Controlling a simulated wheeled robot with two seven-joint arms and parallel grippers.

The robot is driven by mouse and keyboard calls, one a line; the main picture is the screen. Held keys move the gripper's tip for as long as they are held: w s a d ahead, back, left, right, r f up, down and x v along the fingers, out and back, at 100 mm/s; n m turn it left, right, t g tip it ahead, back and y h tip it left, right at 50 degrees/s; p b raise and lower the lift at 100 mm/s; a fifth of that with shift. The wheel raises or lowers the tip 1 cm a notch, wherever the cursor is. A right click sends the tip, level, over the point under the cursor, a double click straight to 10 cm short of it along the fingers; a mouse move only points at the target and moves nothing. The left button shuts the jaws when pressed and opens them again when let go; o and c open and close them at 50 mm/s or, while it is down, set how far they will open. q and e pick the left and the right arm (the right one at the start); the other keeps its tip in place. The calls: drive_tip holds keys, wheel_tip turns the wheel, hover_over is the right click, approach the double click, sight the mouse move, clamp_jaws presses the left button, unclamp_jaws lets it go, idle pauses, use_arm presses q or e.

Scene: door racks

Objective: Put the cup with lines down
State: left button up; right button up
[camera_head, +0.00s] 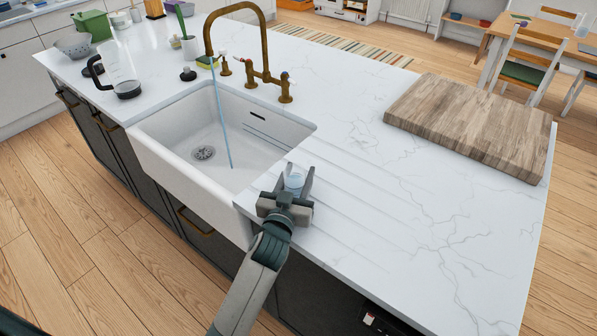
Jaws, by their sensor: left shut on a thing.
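My left gripper (291,184) is over the white marble counter, just right of the sink's right front corner. Lines on the cup are too small to make out. I cannot tell whether the cup touches the counter (400,230). My right gripper is not in view.
The white sink (165,165) has a thin blue stream of water (222,120) running from the brass tap (265,45). A wooden chopping board (470,122) lies at the right. A glass jug (120,70) stands at the left. The counter's front right is clear.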

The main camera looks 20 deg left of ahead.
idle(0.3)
use_arm(q)
drive_tip(key=shift+f, duration=0.2)
drive_tip(key=o, duration=1.1)
drive_tip(key=shift+c, duration=0.2)
drive_tip(key=shift+r, duration=0.1)
drive_tip(key=shift+r, duration=0.15)
drive_tip(key=shift+s, duration=0.7)
drive_tip(key=s+b, duration=0.1)
drive_tip(key=s, duration=0.5)
drive_tip(key=s+b, duration=0.1)
drive_tip(key=s, duration=0.2)
drive_tip(key=shift+s+d+b, duration=0.15)
drive_tip(key=shift+d+b, duration=0.1)
drive_tip(key=shift+b, duration=0.1)
drive_tip(key=shift+s, duration=0.7)
